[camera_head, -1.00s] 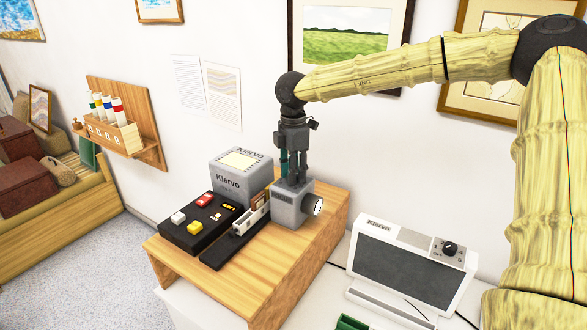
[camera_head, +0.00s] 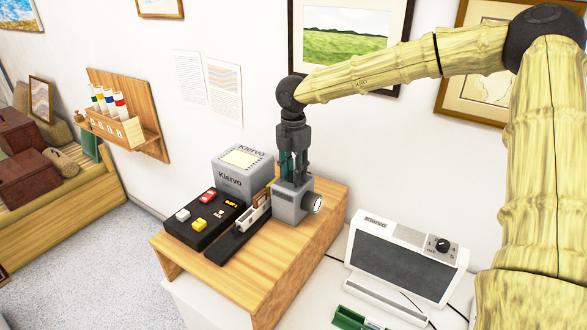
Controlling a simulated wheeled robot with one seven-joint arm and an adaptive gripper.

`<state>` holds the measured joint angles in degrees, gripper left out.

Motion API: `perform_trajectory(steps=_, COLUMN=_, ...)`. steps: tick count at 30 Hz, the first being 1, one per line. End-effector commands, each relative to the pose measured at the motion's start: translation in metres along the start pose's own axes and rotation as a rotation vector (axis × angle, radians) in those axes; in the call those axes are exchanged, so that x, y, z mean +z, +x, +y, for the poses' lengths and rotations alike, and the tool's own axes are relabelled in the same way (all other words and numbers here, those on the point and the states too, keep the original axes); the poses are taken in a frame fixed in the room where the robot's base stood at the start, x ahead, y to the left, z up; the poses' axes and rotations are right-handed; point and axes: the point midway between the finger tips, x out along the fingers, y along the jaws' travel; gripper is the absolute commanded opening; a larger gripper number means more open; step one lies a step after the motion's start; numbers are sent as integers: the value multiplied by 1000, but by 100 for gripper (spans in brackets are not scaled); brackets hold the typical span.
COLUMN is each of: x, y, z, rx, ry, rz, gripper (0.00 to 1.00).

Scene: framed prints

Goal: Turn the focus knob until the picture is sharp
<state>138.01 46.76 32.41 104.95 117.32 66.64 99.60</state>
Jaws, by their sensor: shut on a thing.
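A grey box with a round lens (camera_head: 291,201) stands on the wooden stand, its lens facing right. My gripper (camera_head: 294,180) points straight down onto the top of this box. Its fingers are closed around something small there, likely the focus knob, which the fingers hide. A slide holder (camera_head: 253,213) with a small brown-framed slide sits on a black rail just left of the lens box. A grey Klervo box (camera_head: 241,172) with a pale lit square on top stands behind it. No projected picture is visible, so its sharpness cannot be told.
A black panel (camera_head: 203,222) with red, white and yellow buttons lies on the wooden stand (camera_head: 275,275). A white Klervo unit (camera_head: 404,258) with a dark screen and a black knob stands at right. Framed prints hang behind my arm.

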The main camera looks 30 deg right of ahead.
Motion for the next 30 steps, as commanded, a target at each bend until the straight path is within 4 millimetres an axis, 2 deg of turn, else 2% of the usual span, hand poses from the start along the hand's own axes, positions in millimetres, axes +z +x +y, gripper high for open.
perform_trajectory(steps=9, x=1, y=-2, z=1, rx=3, ry=-1, rz=-2, gripper=6)
perform_trajectory(steps=10, x=1, y=-2, z=1, rx=3, ry=-1, rz=-2, gripper=31)
perform_trajectory(steps=13, x=1, y=-2, z=1, rx=3, ry=-1, rz=-2, gripper=50)
perform_trajectory(steps=14, x=1, y=-1, z=1, rx=2, ry=-1, rz=-2, gripper=51)
perform_trajectory(steps=24, x=0, y=-2, z=0, rx=1, ry=0, rz=-1, gripper=51)
perform_trajectory(steps=30, x=1, y=-22, z=1, rx=3, ry=0, rz=-2, gripper=51)
